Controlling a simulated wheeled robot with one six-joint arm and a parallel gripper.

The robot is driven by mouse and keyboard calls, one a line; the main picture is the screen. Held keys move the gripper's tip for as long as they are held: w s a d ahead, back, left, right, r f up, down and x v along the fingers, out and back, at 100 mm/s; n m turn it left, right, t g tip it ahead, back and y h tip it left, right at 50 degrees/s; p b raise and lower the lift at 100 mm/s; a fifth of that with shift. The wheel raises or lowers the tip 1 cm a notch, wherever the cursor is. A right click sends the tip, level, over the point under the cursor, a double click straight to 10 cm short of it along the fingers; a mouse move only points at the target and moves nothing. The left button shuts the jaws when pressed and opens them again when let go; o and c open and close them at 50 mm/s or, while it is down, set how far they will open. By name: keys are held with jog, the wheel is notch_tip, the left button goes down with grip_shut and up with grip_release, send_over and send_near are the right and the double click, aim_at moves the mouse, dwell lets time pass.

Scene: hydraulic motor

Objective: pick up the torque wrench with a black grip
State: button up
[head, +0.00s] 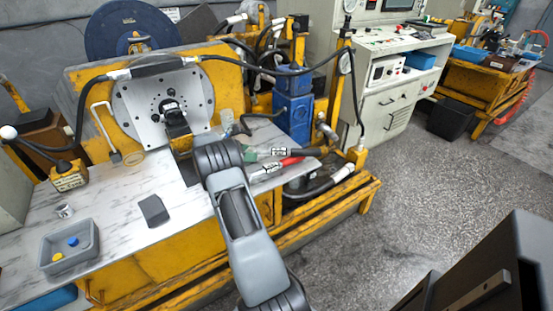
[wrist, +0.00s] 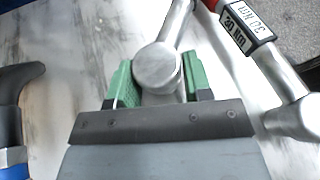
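The torque wrench with a black grip (head: 305,152) lies on the marble-look bench top, with its grip near the right edge. Beside it lies a second wrench with a red grip (head: 291,161). In the wrist view, a round metal wrench head (wrist: 157,68) lies between the green fingers of my gripper (wrist: 160,84), its shaft running up and right; its grip is out of view. The red-grip wrench (wrist: 243,32), labelled 30 Nm, lies to the right, outside the fingers. My fingers are apart; contact with the head is unclear. My arm partly hides the wrenches in the head view.
A black-and-blue tool (wrist: 10,115) lies left of my gripper. A grey bin (head: 68,247) and a dark block (head: 154,211) are on the bench's left. The motor plate (head: 163,100) and a blue block (head: 293,100) stand behind. The bench front is mostly clear.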

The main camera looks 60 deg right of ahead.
grip_shut()
jog(key=shift+r, duration=0.1)
